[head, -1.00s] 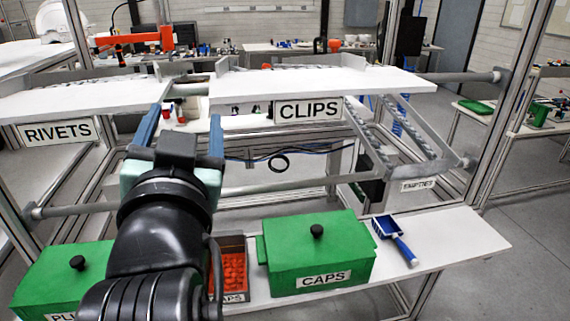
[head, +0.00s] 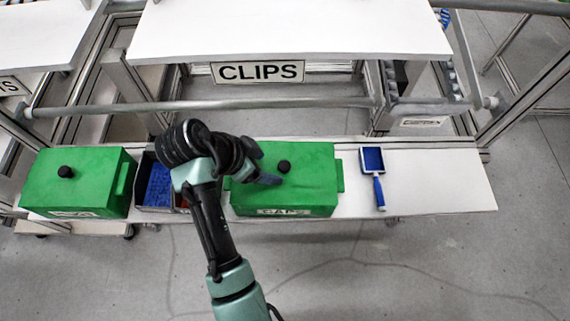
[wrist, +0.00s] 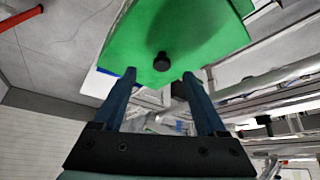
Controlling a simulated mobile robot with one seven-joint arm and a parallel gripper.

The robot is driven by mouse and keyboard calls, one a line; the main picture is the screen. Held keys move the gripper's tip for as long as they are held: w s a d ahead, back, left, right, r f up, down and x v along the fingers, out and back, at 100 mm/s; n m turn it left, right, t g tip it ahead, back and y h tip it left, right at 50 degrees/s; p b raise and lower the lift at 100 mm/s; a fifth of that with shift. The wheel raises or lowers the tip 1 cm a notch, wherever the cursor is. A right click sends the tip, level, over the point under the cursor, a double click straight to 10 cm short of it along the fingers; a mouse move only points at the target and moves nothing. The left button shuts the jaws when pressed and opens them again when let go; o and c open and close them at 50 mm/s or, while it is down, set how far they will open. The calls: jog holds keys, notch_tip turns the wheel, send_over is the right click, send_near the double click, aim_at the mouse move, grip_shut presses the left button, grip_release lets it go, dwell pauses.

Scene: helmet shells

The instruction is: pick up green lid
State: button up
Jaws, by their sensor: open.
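The green lid (head: 312,160) with a black knob (head: 284,167) tops the green box labelled CAPS (head: 300,204) on the lower shelf. In the wrist view the green lid (wrist: 205,30) fills the upper middle, and its knob (wrist: 162,62) shows just beyond the gap between my fingertips. My gripper (wrist: 159,75) is open, with two blue fingers apart and nothing between them. In the head view my gripper (head: 268,180) is at the left part of the lid, left of and slightly below the knob. Whether a finger touches the lid I cannot tell.
Another green box (head: 85,185) with a black knob stands at the left. A bin with blue pieces (head: 159,186) sits between the boxes, partly behind my arm. The shelf's right end (head: 440,180) is clear.

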aim_at(283, 166)
jog(key=shift+x, duration=1.05)
jog(key=shift+w+d+f+p, duration=0.15)
jog(key=shift+w+d+p, duration=0.2)
jog(key=shift+p, duration=0.25)
jog(key=p+x, duration=0.1)
jog(key=x, duration=0.2)
jog(key=shift+w+d, duration=0.15)
jog(key=shift+d, duration=0.05)
jog(key=shift+w+d+f+p, duration=0.25)
jog(key=shift+f+p, duration=0.1)
jog(key=shift+f, duration=0.2)
jog(key=shift+a, duration=0.1)
grip_shut()
